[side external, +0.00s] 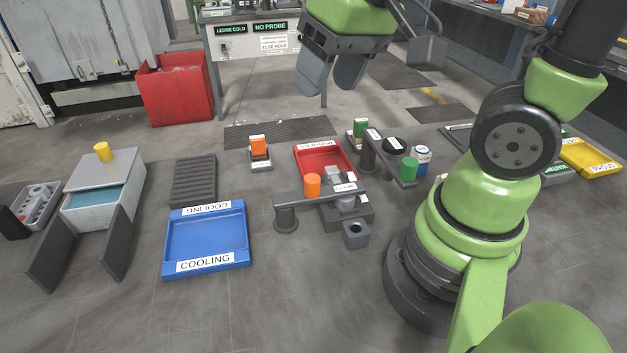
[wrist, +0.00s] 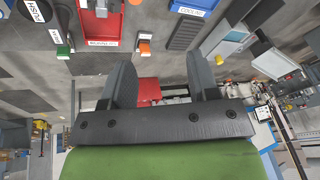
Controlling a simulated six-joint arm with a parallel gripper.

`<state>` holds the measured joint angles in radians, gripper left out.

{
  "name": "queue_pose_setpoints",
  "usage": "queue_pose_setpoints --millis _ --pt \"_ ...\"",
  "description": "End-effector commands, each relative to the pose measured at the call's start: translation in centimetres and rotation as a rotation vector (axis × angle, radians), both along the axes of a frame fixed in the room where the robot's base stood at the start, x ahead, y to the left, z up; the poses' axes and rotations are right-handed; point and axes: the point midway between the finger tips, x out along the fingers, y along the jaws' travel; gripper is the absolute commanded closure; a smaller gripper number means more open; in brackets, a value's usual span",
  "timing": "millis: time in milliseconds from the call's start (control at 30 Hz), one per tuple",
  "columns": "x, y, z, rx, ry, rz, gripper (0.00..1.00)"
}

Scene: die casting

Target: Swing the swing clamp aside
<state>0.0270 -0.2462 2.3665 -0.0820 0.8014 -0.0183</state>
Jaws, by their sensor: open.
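The swing clamp (side external: 327,192) is a grey bar with an orange knob (side external: 312,185) on top, seen in the side view. It runs from a round post (side external: 285,217) at its left end to a labelled end over a small grey part in the fixture (side external: 347,219). My gripper (side external: 333,78) is high above the table, beyond the clamp and apart from it. Its two dark fingers are spread with nothing between them, as the wrist view (wrist: 160,65) also shows. I cannot make out the clamp in the wrist view.
An orange-topped block (side external: 258,146) stands behind. The table in front of the fixture is clear.

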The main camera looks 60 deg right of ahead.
Motion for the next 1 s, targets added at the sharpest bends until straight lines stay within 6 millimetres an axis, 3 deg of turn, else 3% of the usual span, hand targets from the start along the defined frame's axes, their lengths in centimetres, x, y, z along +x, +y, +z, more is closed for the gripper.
queue_pose_setpoints --millis 100,300,667,1000 --pt "2.0 -0.9 -3.4 -0.04 0.135 0.029 0.45" --pt "3.6 -1.9 -8.1 -0.079 0.281 0.083 0.45" --pt "3.9 -2.2 -11.7 -0.091 0.34 0.105 0.45" --pt "3.8 -2.2 -17.5 -0.088 0.341 0.105 0.45"
